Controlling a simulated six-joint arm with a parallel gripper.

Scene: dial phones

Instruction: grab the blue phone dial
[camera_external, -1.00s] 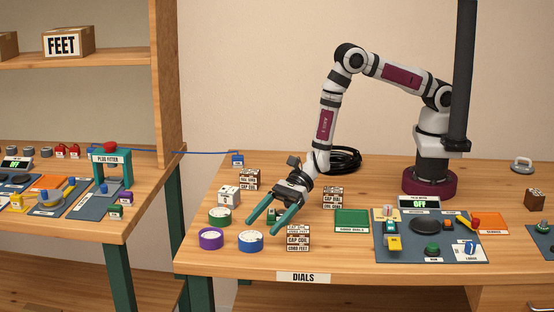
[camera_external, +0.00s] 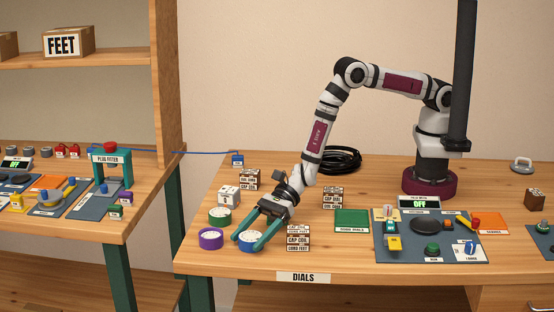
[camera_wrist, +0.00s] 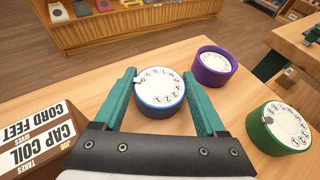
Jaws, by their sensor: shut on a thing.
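The blue phone dial (camera_external: 252,237) is a round blue piece with a white numbered face, standing on the table near its front left edge. It also shows in the wrist view (camera_wrist: 160,88), between my two teal fingers. My gripper (camera_external: 256,238) reaches down around it, with one finger on each side. In the wrist view my gripper (camera_wrist: 163,88) is shut on the blue dial. The dial appears to rest on the table still. Its lower sides are partly hidden by the fingers in the external view.
A purple dial (camera_external: 210,238) lies just left and a green dial (camera_external: 219,216) lies behind it. Labelled boxes (camera_external: 298,238) stand close on the right of my gripper. A green mat (camera_external: 351,220) and a blue-grey work board (camera_external: 432,253) lie further right.

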